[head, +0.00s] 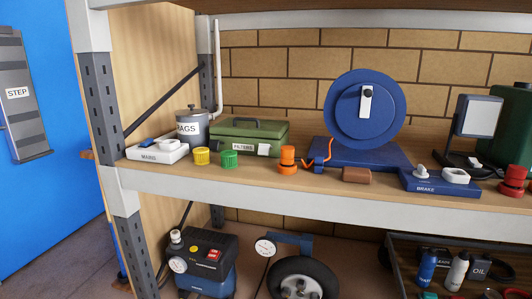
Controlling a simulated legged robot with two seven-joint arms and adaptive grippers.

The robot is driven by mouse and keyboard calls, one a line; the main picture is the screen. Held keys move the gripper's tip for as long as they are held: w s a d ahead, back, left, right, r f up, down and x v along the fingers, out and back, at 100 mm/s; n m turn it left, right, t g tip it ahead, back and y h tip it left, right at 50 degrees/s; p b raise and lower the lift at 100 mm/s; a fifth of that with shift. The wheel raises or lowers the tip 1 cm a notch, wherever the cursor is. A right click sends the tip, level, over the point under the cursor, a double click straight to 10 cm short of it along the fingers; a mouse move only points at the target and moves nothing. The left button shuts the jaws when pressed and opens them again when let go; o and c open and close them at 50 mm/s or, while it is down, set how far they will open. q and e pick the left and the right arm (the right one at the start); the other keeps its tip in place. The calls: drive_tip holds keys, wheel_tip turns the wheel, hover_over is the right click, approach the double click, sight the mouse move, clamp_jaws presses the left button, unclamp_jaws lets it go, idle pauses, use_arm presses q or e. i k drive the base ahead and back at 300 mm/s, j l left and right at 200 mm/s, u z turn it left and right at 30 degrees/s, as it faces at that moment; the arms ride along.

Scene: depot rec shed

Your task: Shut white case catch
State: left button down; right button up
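A green case (235,138) labelled FILTERS, with a dark handle on its lid, stands on the upper shelf left of the middle. Its lid looks down. A small white catch (264,150) sits at the right of its front face; whether it is fastened is too small to tell. A low white box (157,157) with a hard-to-read label is at the shelf's left end, with blue and white items on top. I see no catch on it. Neither of my grippers is in view.
Yellow (202,156) and green (229,159) caps stand before the case, a grey BAGS canister (192,128) to its left. An orange fitting (288,160) and blue reel (364,110) are to its right. A metal post (104,120) edges the shelf (300,204).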

sight(264, 149)
drive_tip(key=i+z, duration=0.15)
drive_tip(key=i, duration=0.45)
drive_tip(key=i+j+z, duration=0.15)
drive_tip(key=i, duration=0.5)
drive_tip(key=i+j+z, duration=0.15)
drive_tip(key=i, duration=0.45)
